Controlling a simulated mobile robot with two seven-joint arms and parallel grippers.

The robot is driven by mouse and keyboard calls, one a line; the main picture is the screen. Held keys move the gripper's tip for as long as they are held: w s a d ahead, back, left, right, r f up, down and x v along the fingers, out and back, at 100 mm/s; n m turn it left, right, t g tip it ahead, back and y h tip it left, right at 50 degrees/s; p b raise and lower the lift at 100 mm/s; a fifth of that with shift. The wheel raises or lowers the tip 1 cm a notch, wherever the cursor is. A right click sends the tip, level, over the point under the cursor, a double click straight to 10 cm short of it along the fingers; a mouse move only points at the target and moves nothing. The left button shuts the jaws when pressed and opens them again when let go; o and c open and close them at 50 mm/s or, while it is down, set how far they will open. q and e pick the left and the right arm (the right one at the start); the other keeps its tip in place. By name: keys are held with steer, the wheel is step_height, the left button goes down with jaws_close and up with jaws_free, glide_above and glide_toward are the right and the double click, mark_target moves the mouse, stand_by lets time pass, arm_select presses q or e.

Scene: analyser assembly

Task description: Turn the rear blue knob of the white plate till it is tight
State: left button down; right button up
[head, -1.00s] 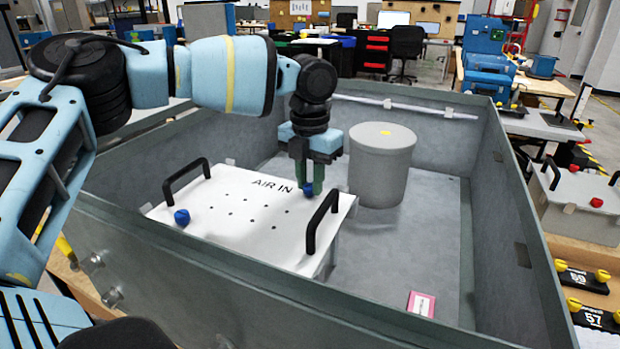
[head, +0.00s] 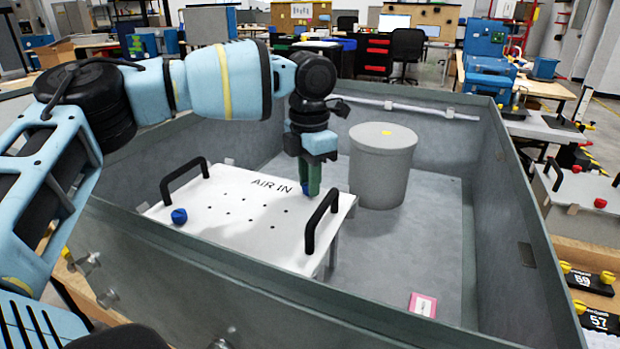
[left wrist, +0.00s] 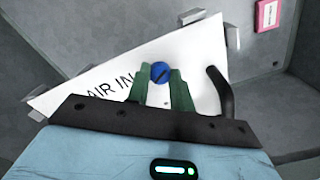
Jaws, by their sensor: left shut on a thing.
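The white plate (head: 240,222) lies in the grey bin, with "AIR IN" printed near its rear edge and a black handle at each side. The rear blue knob (head: 305,187) is at the plate's rear right corner, mostly hidden by the fingers. It shows between the fingertips in the left wrist view (left wrist: 160,72). My left gripper (head: 308,184) points down from above and is shut on this knob with its green fingers. A front blue knob (head: 179,216) stands at the plate's front left corner. My right gripper is not in view.
A grey lidded cylinder (head: 381,165) stands in the bin behind and right of the plate. A pink-edged label (head: 422,305) lies on the bin floor, with clear floor around it. The bin walls (head: 515,215) surround everything.

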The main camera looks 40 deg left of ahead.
arm_select(q)
steer(key=shift+w+r, duration=0.1)
steer(key=shift+r, duration=0.2)
steer(key=c, duration=1.5)
jaws_free()
steer(key=o, duration=0.3)
steer(key=shift+f, duration=0.2)
steer(key=shift+r, duration=3.9)
